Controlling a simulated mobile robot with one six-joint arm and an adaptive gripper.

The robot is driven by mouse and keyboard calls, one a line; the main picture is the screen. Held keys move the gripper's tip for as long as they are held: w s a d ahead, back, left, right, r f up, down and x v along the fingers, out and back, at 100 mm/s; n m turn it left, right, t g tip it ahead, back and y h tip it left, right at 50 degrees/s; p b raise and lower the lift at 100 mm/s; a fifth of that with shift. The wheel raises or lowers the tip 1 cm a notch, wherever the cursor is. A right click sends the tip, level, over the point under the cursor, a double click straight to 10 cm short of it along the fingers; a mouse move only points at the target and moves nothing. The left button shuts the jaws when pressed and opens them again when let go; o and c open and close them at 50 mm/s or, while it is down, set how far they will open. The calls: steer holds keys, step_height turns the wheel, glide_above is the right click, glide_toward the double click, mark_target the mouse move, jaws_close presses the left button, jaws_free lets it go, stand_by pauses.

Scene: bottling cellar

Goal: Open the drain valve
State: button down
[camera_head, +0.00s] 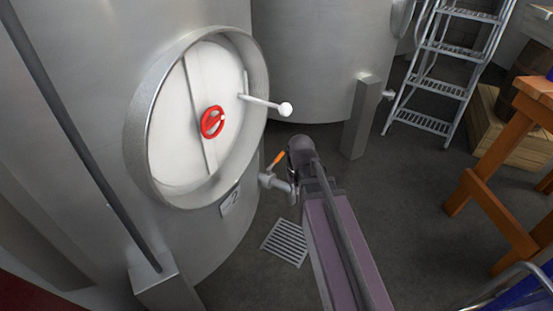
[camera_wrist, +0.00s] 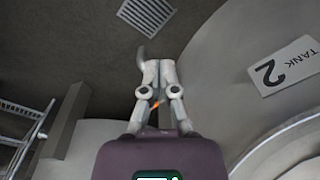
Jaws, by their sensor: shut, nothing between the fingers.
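The drain valve (camera_head: 272,181) is a grey pipe stub low on the front of tank 2, with a spout bending down. Its orange lever (camera_head: 278,158) slants up and to the right from the valve. In the wrist view a bit of the orange lever (camera_wrist: 154,106) shows through the gap between my finger links, and the grey spout (camera_wrist: 141,55) shows past the fingertips. My gripper (camera_wrist: 159,68) is shut and empty, its fingertips together close to the valve. I cannot tell whether it touches the valve.
A round tank door with a red handwheel (camera_head: 212,122) and a white-knobbed bar (camera_head: 285,109) stands above the valve. A floor grate (camera_head: 286,242) lies below.

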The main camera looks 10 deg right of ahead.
steer(key=w+f+n+b, duration=0.1)
steer(key=w+f+b, duration=0.2)
steer(key=w+f, duration=0.15)
steer(key=n+t+y+b, duration=0.25)
steer(key=n+b, duration=0.25)
steer(key=n, duration=0.3)
glide_above(276, 161)
steer(key=w, duration=0.5)
steer(key=f, duration=0.3)
steer(key=shift+d+g, duration=0.25)
steer(key=shift+g, duration=0.1)
steer(key=shift+f, duration=0.15)
step_height(276, 161, down, 10)
steer(key=b, duration=0.9)
steer(key=shift+d+b, duration=0.2)
steer(key=shift+b, duration=0.2)
steer(key=shift+s, duration=0.1)
steer(key=shift+d, duration=0.15)
